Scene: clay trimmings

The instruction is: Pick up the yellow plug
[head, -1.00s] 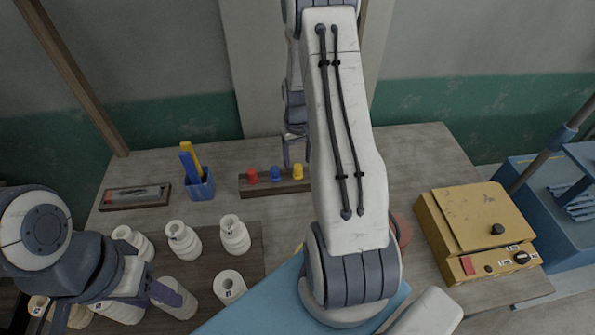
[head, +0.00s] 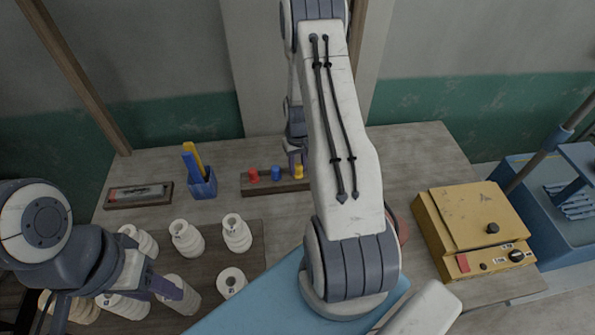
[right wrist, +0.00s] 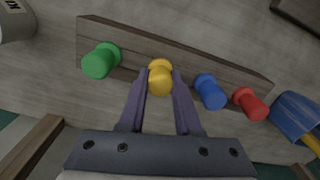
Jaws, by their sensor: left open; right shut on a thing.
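The yellow plug (head: 298,172) is at the wooden rack (head: 257,184) on the table, right of the blue and red plugs in the head view. My right gripper (head: 295,160) reaches down to it from above. In the right wrist view the fingers (right wrist: 159,82) are shut on the yellow plug (right wrist: 160,78), one on each side. The plug appears still at the rack; I cannot tell whether it is lifted. My left gripper (head: 152,284) is open at the lower left, close to the white bottles.
Green (right wrist: 97,63), blue (right wrist: 209,92) and red (right wrist: 250,103) plugs stand along the rack. A blue cup (head: 203,185) with tools is left of it. A yellow box (head: 470,225) sits at the right.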

